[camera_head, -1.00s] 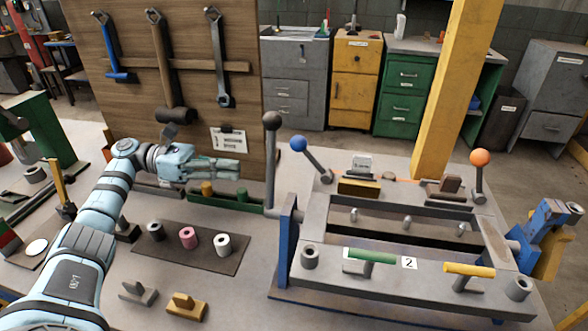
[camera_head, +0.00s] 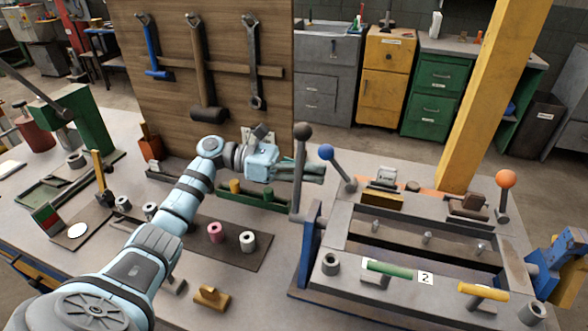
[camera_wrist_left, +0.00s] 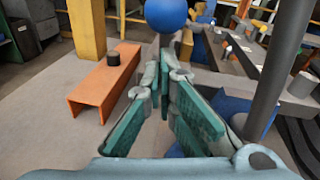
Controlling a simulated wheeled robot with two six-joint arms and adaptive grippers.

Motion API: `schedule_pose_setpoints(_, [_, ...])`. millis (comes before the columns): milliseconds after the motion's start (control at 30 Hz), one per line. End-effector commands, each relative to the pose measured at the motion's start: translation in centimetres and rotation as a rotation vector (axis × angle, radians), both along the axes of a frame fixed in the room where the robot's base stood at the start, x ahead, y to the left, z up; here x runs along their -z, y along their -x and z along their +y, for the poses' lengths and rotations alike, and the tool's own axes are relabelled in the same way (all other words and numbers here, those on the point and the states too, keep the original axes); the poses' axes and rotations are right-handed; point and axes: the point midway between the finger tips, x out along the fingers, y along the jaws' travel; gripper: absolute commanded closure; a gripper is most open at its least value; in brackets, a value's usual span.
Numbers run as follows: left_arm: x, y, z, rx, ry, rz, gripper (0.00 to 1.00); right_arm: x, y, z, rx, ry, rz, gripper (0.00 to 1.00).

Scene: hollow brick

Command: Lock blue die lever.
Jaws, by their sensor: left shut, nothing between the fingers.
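The blue-knobbed lever (camera_head: 325,152) stands tilted at the back left of the grey die frame (camera_head: 465,291), its grey shaft sloping down to the right. Its blue ball shows at the top of the left wrist view (camera_wrist_left: 166,14), beyond my fingertips. My left gripper (camera_head: 318,172) is shut and empty, just below and left of the blue ball. Its green-padded fingers (camera_wrist_left: 168,72) point toward the lever; I cannot tell whether they touch it. The dark-knobbed upright lever (camera_head: 302,132) crosses in front of the fingers in the head view. My right gripper is out of view.
The upright lever's dark rod (camera_wrist_left: 273,75) stands close to the right of the fingers. An orange channel (camera_wrist_left: 105,80) lies to their left. An orange-knobbed lever (camera_head: 505,180), green handle (camera_head: 389,270) and yellow handle (camera_head: 483,291) are on the frame. A tool board (camera_head: 215,60) stands behind.

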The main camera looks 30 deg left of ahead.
Motion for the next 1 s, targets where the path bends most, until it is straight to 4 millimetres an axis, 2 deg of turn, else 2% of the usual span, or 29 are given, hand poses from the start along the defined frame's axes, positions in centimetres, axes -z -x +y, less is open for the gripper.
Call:
schedule_pose_setpoints(500, [-0.4, -0.3, -0.5, 0.001, -0.005, 0.001, 1.0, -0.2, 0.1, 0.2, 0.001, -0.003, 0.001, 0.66])
schedule_pose_setpoints(1000, [-1.1, -0.6, -1.3, 0.014, -0.081, 0.019, 1.0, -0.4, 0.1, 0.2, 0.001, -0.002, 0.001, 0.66])
